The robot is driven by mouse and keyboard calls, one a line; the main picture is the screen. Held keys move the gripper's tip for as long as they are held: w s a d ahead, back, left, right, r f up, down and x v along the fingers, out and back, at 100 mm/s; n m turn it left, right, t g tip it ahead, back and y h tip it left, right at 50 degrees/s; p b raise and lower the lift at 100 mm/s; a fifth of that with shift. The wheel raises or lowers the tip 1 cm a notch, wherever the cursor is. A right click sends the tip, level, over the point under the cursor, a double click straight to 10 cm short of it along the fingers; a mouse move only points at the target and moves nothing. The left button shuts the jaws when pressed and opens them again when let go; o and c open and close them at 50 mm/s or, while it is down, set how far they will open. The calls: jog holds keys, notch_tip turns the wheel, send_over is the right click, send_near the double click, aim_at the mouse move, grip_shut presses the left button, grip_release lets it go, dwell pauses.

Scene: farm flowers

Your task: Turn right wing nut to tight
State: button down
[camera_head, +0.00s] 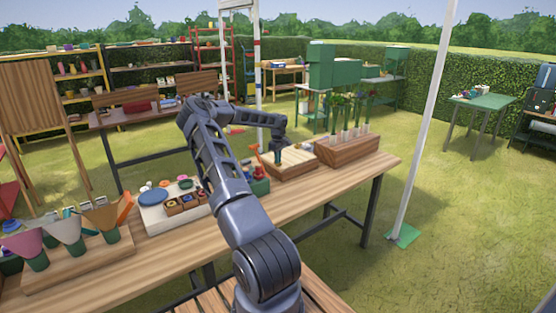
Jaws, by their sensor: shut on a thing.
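A pale wooden block like a flower press (292,165) lies on the table, left of the planter box. My arm reaches over the table, and my gripper (284,148) points down at the back of this press. The gripper is small and dark here. It is shut at the place of the right wing nut, which it hides, so the nut's angle and tightness cannot be told. A dark upright post (277,156) stands at the press's left side, and an orange piece (258,152) sticks up beside it.
The long wooden table (335,180) carries a brown planter box (350,149) with flower tubes at right. A white tray (158,222) with small items lies left of my arm, and a rack of coloured cones (75,262) stands front left. A white pole (424,120) rises right of the table.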

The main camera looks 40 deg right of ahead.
jog(key=shift+w+r+m, duration=0.1)
jog(key=shift+r+m, duration=0.1)
jog(key=shift+m, duration=1.3)
jog(key=c, duration=1.3)
grip_release()
jog(key=shift+f, duration=0.1)
jog(key=shift+o, duration=0.2)
notch_tip(320, 180, up, 11)
